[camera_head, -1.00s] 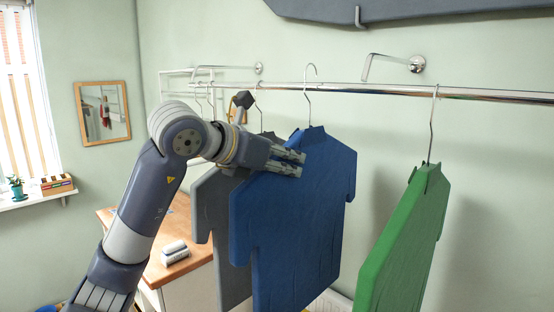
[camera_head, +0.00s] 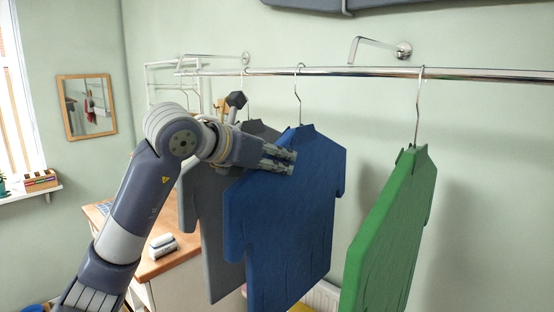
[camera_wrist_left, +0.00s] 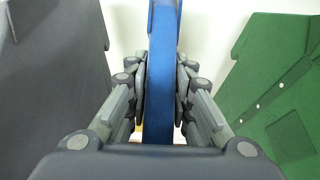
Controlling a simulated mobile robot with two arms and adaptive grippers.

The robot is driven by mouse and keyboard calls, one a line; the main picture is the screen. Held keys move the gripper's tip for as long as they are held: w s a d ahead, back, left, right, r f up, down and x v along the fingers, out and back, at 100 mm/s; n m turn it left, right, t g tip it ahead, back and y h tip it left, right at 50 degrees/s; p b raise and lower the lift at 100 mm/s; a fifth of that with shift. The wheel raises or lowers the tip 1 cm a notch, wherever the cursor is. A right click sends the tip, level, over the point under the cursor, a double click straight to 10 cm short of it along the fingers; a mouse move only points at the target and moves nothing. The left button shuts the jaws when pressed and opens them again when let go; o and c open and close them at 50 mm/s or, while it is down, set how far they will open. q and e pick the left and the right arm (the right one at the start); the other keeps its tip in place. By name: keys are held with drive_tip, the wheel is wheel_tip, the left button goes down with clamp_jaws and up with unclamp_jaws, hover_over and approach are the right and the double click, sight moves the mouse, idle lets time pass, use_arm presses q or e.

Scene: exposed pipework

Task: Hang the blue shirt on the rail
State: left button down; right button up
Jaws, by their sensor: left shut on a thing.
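The blue shirt (camera_head: 285,220) hangs from a wire hanger, its hook (camera_head: 299,70) at the rail (camera_head: 355,72) in the head view. The hook's top shows just above the bar; whether it bears on the bar is hard to tell. My left gripper (camera_head: 284,160) is shut on the shirt's upper part near the shoulder. In the left wrist view, the shirt's blue edge (camera_wrist_left: 164,40) runs between both fingers (camera_wrist_left: 163,88). The shirt is upright. My right gripper is not in view.
A grey shirt (camera_head: 205,210) hangs close behind and left of the blue one. A green shirt (camera_head: 395,225) hangs to the right, with a gap between. A wall bracket (camera_head: 403,50) is above the rail. A wooden-topped counter (camera_head: 150,262) stands below left.

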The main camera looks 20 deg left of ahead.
use_arm(q)
drive_tip(key=c, duration=1.3)
unclamp_jaws()
drive_tip(key=shift+r, duration=0.1)
drive_tip(key=shift+s, duration=0.1)
drive_tip(key=shift+s+a+r, duration=0.1)
drive_tip(key=shift+s+a, duration=0.05)
drive_tip(key=shift+s, duration=0.05)
drive_tip(key=v, duration=1.1)
drive_tip(key=shift+s+r, duration=0.1)
drive_tip(key=shift+s, duration=0.1)
